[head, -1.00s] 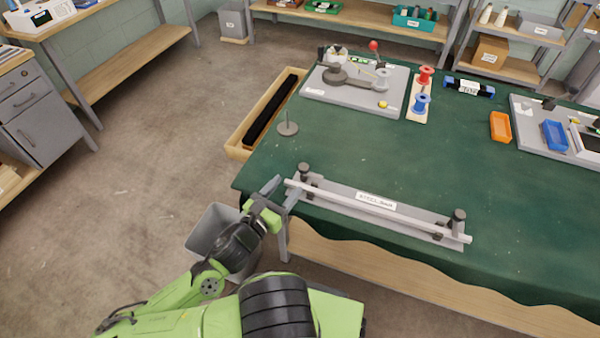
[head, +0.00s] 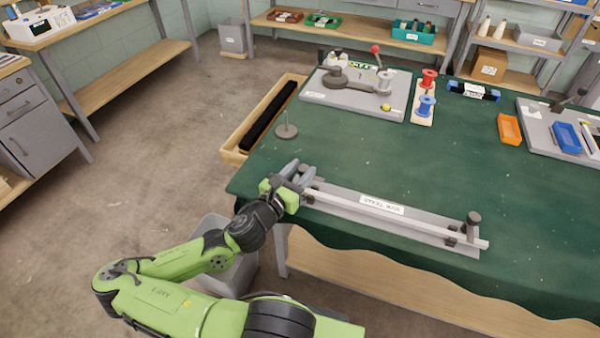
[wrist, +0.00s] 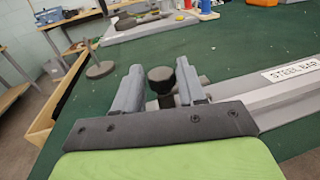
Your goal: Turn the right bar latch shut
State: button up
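The steel bar fixture is a long grey plate (head: 345,199) labelled "STEEL BAR" along the table's near edge, with a pale bar (head: 400,224) on its near side. The right latch (head: 473,221), with a dark round knob, stands at the plate's right end, far from my gripper. My gripper (head: 298,173) is at the plate's left end, where it mostly hides the left latch. In the wrist view, a black knob (wrist: 160,78) shows between my two separated grey fingers (wrist: 158,70). I cannot tell whether either finger touches it.
A thin spindle on a round base (head: 287,131) stands left of the fixture. A grey board with a lever device (head: 320,97), red and blue spools (head: 426,100) and an orange bin (head: 510,129) lie farther back. The green table (head: 400,160) is clear behind the plate.

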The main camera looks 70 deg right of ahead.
jog(key=c, duration=0.6)
jog(key=shift+c, duration=0.2)
